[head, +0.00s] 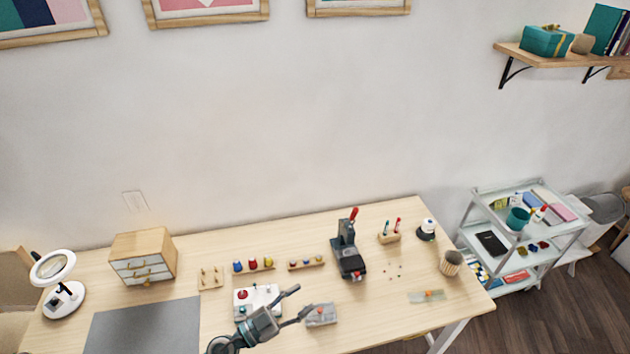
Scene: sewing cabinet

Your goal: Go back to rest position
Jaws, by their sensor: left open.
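My left gripper (294,307) reaches in from the bottom of the head view over the front of the wooden table (385,328). Its two fingers are spread apart and nothing is between them. It is above or beside a white device with a red knob (243,297), which it partly covers. A small grey block (321,315) lies just right of the lower finger; I cannot tell whether they touch. My right gripper does not show.
A black press (348,251) stands at the table's middle right. Thread racks (254,265), a small drawer cabinet (143,256), a grey mat (143,325) and a magnifier lamp (56,282) are on the left. A woven cup (451,263) is near the right edge. A trolley (518,235) stands beyond.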

